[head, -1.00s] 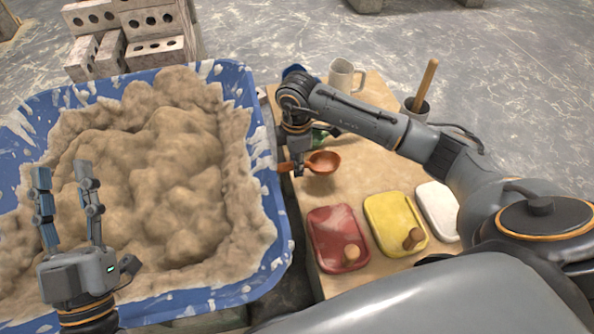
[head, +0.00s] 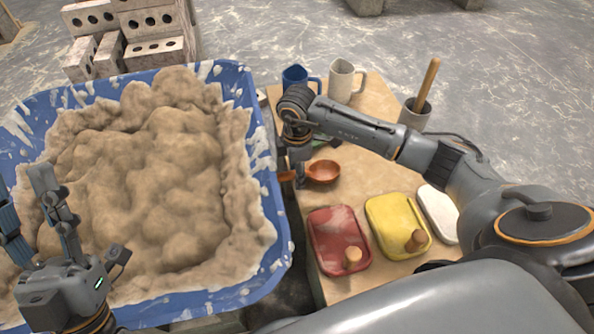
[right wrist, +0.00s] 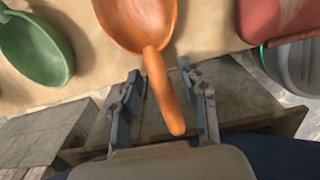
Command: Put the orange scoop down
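The orange scoop (head: 322,172) rests on the wooden table (head: 368,174), its handle pointing left past the table's edge. In the right wrist view its bowl (right wrist: 137,18) lies at the top and its handle runs down between my right fingers. My right gripper (right wrist: 160,84) is open around the handle, with a gap on both sides. In the head view my right gripper (head: 299,176) is low at the table's left edge, partly hidden by its arm. My left gripper (head: 24,182) is open and empty above the left part of the blue tub (head: 262,150).
Sandy mortar (head: 150,170) fills the tub. A green scoop (right wrist: 35,48) lies beside the orange one. A red board (head: 337,236), a yellow board (head: 394,222) and a white board (head: 438,208) lie in front. A blue mug (head: 295,77), white mug (head: 343,80) and grey pot (head: 414,114) stand behind.

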